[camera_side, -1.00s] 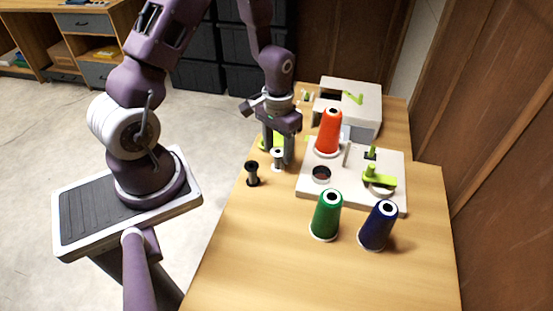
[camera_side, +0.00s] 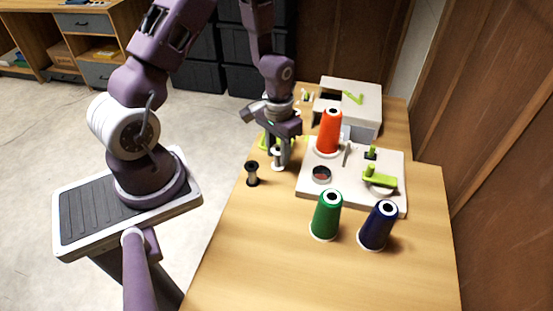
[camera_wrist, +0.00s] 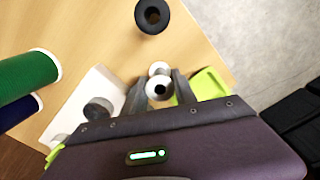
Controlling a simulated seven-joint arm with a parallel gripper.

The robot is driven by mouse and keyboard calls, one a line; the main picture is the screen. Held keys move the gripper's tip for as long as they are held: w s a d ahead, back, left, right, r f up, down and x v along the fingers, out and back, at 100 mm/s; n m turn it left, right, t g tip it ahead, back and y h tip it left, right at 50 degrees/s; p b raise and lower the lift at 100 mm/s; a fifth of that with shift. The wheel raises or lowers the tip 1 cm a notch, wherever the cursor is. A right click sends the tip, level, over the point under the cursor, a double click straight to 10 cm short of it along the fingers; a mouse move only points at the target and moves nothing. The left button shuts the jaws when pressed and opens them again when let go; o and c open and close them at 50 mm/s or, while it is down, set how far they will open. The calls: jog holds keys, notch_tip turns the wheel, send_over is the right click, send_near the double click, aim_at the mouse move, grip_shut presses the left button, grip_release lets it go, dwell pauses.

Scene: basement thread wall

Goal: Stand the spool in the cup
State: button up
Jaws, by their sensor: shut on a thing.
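A small white spool (camera_side: 277,160) stands upright at the left edge of the wooden table in the side view. My gripper (camera_wrist: 160,84) is shut on this white spool, with one finger on each side of it in the wrist view. The spool's base appears to be at table height; I cannot tell whether it touches. The cup is a round, dark-walled recess (camera_side: 321,174) in the near left corner of the white plate (camera_side: 332,193), to the right of my gripper. It looks empty and also shows in the wrist view (camera_wrist: 98,109).
A black-ended spool (camera_side: 252,174) stands just left and nearer. An orange cone (camera_side: 329,132) stands at the plate's back left; green (camera_side: 326,215) and blue (camera_side: 378,225) cones stand in front. Green fittings (camera_side: 379,179) rise from the plate's right side. The table's front is clear.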

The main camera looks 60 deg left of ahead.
aim_at(278, 149)
jog(key=shift+r, duration=2.2)
jog(key=shift+w+d+r, duration=0.3)
jog(key=shift+w+d, duration=0.75)
jog(key=shift+d, duration=0.75)
jog(key=shift+w+d+r, duration=0.35)
jog(key=shift+w+d, duration=0.7)
jog(key=shift+d, duration=0.7)
jog(key=shift+w+d+r, duration=0.3)
jog(key=shift+w+d, duration=0.75)
jog(key=shift+d, duration=0.75)
jog(key=shift+f, duration=1.7)
